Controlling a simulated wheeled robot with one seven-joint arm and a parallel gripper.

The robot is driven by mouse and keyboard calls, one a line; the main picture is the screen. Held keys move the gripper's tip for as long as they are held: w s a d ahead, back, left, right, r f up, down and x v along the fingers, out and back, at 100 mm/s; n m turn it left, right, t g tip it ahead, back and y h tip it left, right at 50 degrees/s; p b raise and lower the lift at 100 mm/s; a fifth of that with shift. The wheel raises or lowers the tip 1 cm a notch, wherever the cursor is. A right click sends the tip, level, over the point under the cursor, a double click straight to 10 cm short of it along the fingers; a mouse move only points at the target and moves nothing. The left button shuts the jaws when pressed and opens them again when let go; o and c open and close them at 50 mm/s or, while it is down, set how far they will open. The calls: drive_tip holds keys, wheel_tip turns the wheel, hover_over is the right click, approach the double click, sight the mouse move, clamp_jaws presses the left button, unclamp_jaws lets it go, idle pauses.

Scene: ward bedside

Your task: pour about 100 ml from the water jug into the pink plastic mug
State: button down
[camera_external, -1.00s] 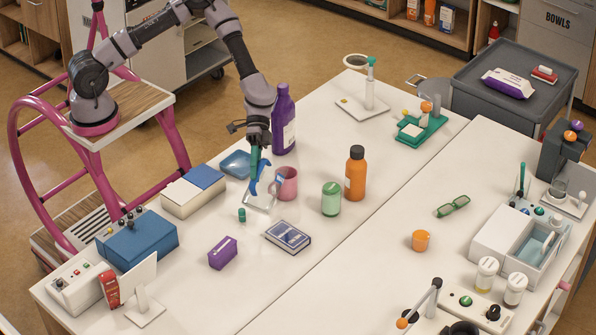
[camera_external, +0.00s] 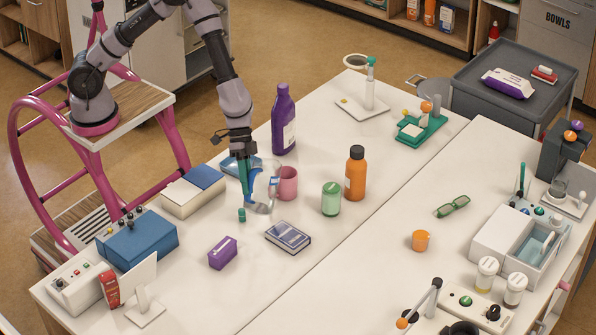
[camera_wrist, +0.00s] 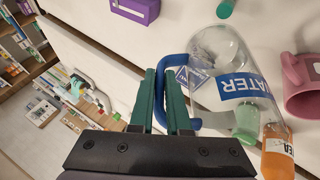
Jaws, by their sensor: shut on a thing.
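My gripper (camera_external: 246,178) is shut on the blue handle (camera_wrist: 165,95) of the clear water jug (camera_external: 263,207). In the wrist view the jug (camera_wrist: 208,92) lies right of my fingers, its blue WATER label facing the camera. The pink mug (camera_external: 288,181) stands upright on the table just right of the jug. It shows partly at the right edge of the wrist view (camera_wrist: 302,88). The jug's clear body is hard to make out in the external view, so its exact tilt, its water level and any gap to the table are unclear. The mug's inside is not visible.
A green cup (camera_external: 331,198) and an orange bottle (camera_external: 356,173) stand right of the mug. A purple bottle (camera_external: 284,120) stands behind. A small teal cap (camera_external: 242,215), purple box (camera_external: 223,252) and dark blue book (camera_external: 289,238) lie in front. A blue tray (camera_external: 238,164) is behind my gripper.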

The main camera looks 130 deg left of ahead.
drive_tip(key=shift+w+d+f+y, duration=0.15)
drive_tip(key=shift+d+f+y, duration=0.3)
drive_tip(key=shift+d+y, duration=0.3)
drive_tip(key=shift+w+d+f+m+g+y+p, duration=0.1)
drive_tip(key=shift+d+f+m+g+y+p, duration=0.15)
drive_tip(key=shift+d+f+y+p, duration=0.4)
drive_tip(key=shift+w+d+f+m+g+y+p, duration=0.15)
drive_tip(key=shift+d+f+m+y+p, duration=0.2)
drive_tip(key=shift+y, duration=0.55)
drive_tip(key=shift+a, duration=0.1)
